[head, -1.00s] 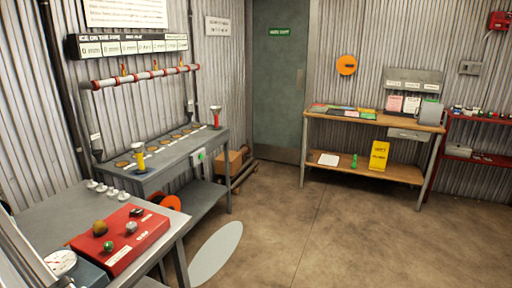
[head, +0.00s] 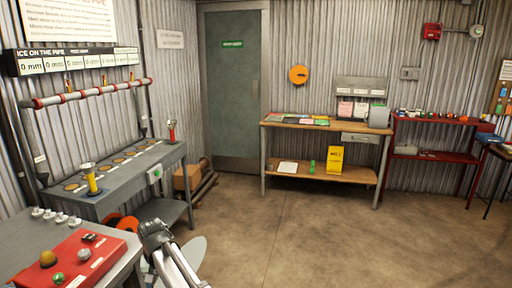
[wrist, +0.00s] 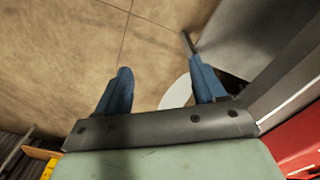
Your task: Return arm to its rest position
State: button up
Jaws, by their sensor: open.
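My gripper (wrist: 165,88) is open in the wrist view, its two blue fingers apart with nothing between them. It points down over the bare brown floor. In the head view my arm (head: 168,255) shows at the bottom, in front of the grey workbench and over a pale round disc on the floor; the fingertips cannot be made out there. The disc (wrist: 176,92) shows partly between and behind the fingers in the wrist view.
A table at lower left holds a red control box (head: 72,258). The grey workbench (head: 120,172) stands behind it under a red-and-white pipe (head: 95,92). A wooden bench (head: 325,127) and red shelf (head: 435,120) line the back wall. The middle floor (head: 300,230) is clear.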

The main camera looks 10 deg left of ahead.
jog(key=w+d+f+m, duration=0.1)
jog(key=w+d+f, duration=0.3)
jog(key=d, duration=0.6)
jog(key=w+d+f+m, duration=0.1)
jog(key=w+d+f, duration=0.25)
jog(key=d, duration=0.65)
jog(key=w+d+f+m, duration=0.1)
jog(key=w+d+f, duration=0.3)
jog(key=d, duration=0.5)
jog(key=s+d+f+m, duration=0.1)
jog(key=s+d+f, duration=0.2)
jog(key=d, duration=0.8)
jog(key=s+d+f+m, duration=0.15)
jog(key=d+f, duration=0.25)
jog(key=d, duration=0.6)
jog(key=s+d+f+m, duration=0.1)
jog(key=s+d+f, duration=0.25)
jog(key=d, duration=0.75)
jog(key=s+f+g, duration=0.3)
jog(key=s+f, duration=0.7)
jog(key=s, duration=0.5)
jog(key=s+f+g, duration=0.3)
jog(key=s+f, duration=0.7)
jog(key=s, duration=0.5)
jog(key=shift+f+g, duration=0.3)
jog(key=shift+g, duration=0.1)
